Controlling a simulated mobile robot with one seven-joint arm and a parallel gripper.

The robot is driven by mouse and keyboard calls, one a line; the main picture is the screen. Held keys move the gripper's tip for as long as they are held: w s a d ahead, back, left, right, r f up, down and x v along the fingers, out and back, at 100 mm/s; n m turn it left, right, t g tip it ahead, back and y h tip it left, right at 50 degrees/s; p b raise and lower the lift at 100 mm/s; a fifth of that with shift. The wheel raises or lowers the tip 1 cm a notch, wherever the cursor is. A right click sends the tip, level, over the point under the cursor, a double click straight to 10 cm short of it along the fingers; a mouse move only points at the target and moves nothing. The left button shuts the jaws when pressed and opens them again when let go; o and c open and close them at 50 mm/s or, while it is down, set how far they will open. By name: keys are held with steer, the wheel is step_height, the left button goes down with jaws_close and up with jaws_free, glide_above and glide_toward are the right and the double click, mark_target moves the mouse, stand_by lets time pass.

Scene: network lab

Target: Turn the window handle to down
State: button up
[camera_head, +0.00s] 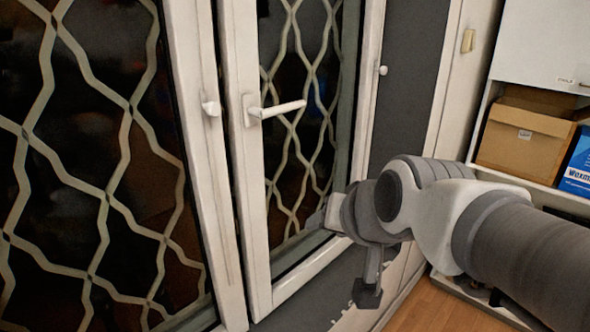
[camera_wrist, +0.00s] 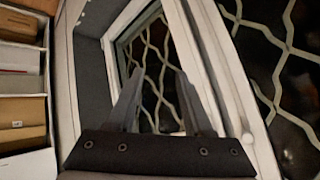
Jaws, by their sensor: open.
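The white window handle (camera_head: 276,110) is on the left upright of the white-framed window sash (camera_head: 240,165) in the head view. Its lever lies about level and points right. My gripper (camera_head: 318,218) is below and to the right of the handle, apart from it, in front of the lower part of the sash. In the wrist view my gripper (camera_wrist: 157,80) shows two spread fingers with nothing between them, facing the window.
A second white fitting (camera_head: 210,107) is on the neighbouring frame to the left, close to the handle. Patterned grilles (camera_head: 100,160) stand behind the glass. A shelf with a cardboard box (camera_head: 522,139) and a blue box (camera_head: 578,165) is at the right.

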steer(key=s, duration=0.1)
steer(key=s+d+f+g, duration=0.1)
steer(key=shift+s+f+h, duration=0.3)
steer(key=shift+s+h, duration=0.05)
steer(key=shift+h, duration=0.05)
steer(key=shift+d, duration=0.1)
